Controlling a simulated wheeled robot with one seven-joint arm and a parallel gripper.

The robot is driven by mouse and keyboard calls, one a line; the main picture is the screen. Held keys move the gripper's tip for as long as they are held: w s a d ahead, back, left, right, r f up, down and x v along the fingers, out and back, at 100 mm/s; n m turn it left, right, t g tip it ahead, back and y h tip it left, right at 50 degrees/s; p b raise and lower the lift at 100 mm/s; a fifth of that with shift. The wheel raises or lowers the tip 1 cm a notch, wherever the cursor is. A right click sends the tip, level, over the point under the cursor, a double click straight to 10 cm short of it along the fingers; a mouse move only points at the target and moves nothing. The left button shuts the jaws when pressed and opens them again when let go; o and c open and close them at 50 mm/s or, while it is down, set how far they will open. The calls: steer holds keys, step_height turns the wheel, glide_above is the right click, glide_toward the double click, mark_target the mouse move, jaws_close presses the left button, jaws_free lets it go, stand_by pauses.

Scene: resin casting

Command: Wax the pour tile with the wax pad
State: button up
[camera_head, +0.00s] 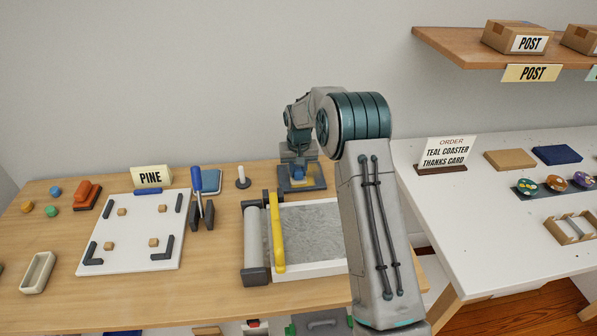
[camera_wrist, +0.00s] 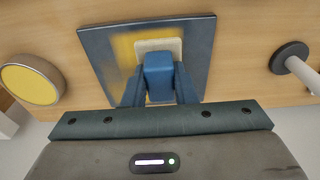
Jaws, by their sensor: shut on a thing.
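The pour tile is a dark blue-grey square (camera_wrist: 197,45) lying on the wooden bench; it also shows at the back of the bench in the head view (camera_head: 284,189). A yellow wax smear (camera_wrist: 124,45) covers part of it, on the left side in the wrist view. The right side looks bare. The wax pad has a cream pad (camera_wrist: 146,45) under a blue grip block (camera_wrist: 158,78). My gripper (camera_wrist: 160,88) is shut on the blue block. The pad appears to rest on the tile, near its middle; contact cannot be made out exactly.
A round tin of yellow wax (camera_wrist: 30,84) stands beside the tile. A white peg on a dark base (camera_head: 242,177) stands on the tile's other side. A tray with a grey inside (camera_head: 305,235) and a yellow bar (camera_head: 276,230) lie in front. A blue-handled tool (camera_head: 197,182) stands farther left.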

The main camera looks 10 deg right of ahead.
steer(key=shift+w+f+p, duration=0.1)
steer(key=shift+w+p, duration=1.4)
steer(key=shift+w, duration=2.2)
steer(key=shift+a, duration=1.15)
steer(key=shift+s+f+b, duration=0.1)
steer(key=shift+s+b, duration=2.15)
steer(key=shift+s, duration=1.9)
steer(key=shift+s+b, duration=0.55)
steer(key=shift+s, duration=0.95)
steer(key=shift+r, duration=0.25)
steer(key=shift+r+p, duration=1.9)
steer(key=shift+r, duration=1.05)
